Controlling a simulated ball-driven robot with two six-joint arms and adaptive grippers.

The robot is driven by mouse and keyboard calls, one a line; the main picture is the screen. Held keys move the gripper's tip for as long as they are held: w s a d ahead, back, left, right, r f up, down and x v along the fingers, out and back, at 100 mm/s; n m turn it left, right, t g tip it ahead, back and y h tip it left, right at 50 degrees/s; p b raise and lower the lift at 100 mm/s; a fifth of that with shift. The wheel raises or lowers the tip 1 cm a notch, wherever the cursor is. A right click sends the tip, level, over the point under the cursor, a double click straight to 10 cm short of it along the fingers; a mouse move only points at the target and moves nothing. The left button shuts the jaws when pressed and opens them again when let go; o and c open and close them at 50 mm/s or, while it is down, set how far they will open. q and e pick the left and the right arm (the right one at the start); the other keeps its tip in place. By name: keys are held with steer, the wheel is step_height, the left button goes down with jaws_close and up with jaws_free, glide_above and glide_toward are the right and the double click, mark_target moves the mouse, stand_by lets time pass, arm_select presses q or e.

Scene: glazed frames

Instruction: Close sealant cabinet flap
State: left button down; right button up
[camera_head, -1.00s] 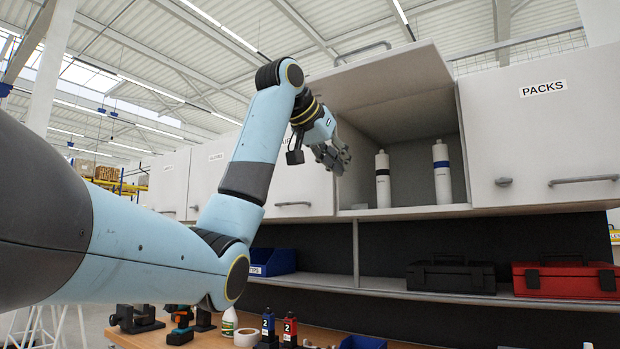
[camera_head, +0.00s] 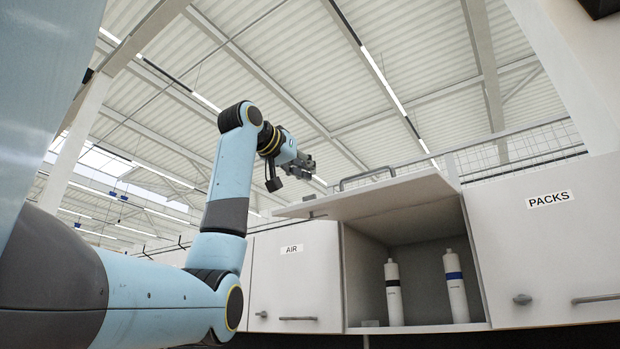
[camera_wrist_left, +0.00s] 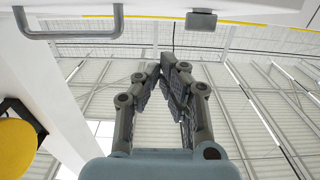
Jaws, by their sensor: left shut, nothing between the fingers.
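The cabinet flap (camera_head: 372,197) is hinged at the top and raised, standing out over an open compartment (camera_head: 421,262). Its bar handle (camera_head: 366,175) is on the outer edge. In the left wrist view the flap (camera_wrist_left: 150,8) runs along the top, with its handle (camera_wrist_left: 70,28) at upper left. My left gripper (camera_head: 310,166) is shut and empty, up to the left of the flap and apart from it. In the left wrist view its fingertips (camera_wrist_left: 168,62) meet below the flap's edge in the picture. My right gripper is not in view.
Two white sealant tubes, one with a black band (camera_head: 394,293) and one with a blue band (camera_head: 456,287), stand in the compartment. Closed doors marked AIR (camera_head: 291,265) and PACKS (camera_head: 545,240) flank it. A wire mesh rail (camera_head: 520,150) runs along the cabinet top.

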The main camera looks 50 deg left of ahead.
arm_select(q)
steer(key=f, duration=0.2)
steer(key=w+f, duration=0.1)
steer(key=f, duration=0.1)
steer(key=shift+w+a, duration=0.1)
steer(key=shift+w, duration=0.05)
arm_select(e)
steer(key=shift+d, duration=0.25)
